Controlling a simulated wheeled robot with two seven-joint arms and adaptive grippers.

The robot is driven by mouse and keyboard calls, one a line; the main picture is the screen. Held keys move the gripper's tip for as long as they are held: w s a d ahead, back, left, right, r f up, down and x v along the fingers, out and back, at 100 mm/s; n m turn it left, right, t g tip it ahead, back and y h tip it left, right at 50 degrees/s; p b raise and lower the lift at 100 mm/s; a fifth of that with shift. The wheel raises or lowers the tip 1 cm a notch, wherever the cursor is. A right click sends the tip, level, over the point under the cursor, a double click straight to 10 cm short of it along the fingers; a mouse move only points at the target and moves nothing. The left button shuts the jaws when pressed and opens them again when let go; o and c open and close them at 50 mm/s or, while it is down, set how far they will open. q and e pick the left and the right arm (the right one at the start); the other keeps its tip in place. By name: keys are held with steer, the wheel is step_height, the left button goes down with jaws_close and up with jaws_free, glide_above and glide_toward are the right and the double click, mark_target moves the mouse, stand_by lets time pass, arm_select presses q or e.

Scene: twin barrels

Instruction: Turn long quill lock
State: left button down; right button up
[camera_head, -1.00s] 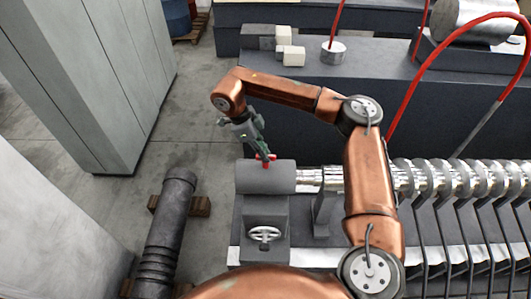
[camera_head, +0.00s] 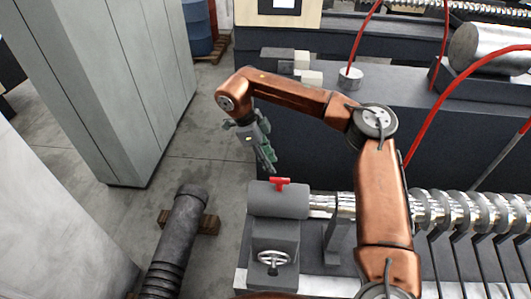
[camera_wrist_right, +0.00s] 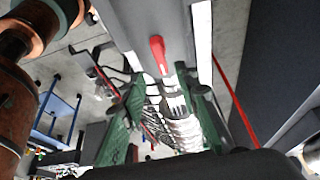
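The quill lock is a small red lever (camera_head: 280,184) on top of the grey cylindrical tailstock housing (camera_head: 265,203). Its bar lies roughly crosswise in the head view. In the right wrist view the red lever (camera_wrist_right: 158,52) appears beyond the fingertips, roughly in line with the space between them. My right gripper (camera_head: 269,164), with green finger pads, is just above and to the left of the lever, apparently clear of it. In the right wrist view the right gripper (camera_wrist_right: 163,90) has its fingers spread with nothing held. My left gripper is in neither view.
A handwheel (camera_head: 273,259) is on the housing's front. The shiny shaft (camera_head: 460,210) runs right from it. A dark ribbed cylinder (camera_head: 175,240) lies on wooden blocks at left. A grey cabinet (camera_head: 110,90) stands farther left. Red hoses (camera_head: 455,95) arch on the right.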

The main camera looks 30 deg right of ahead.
steer(key=shift+v, duration=2.2)
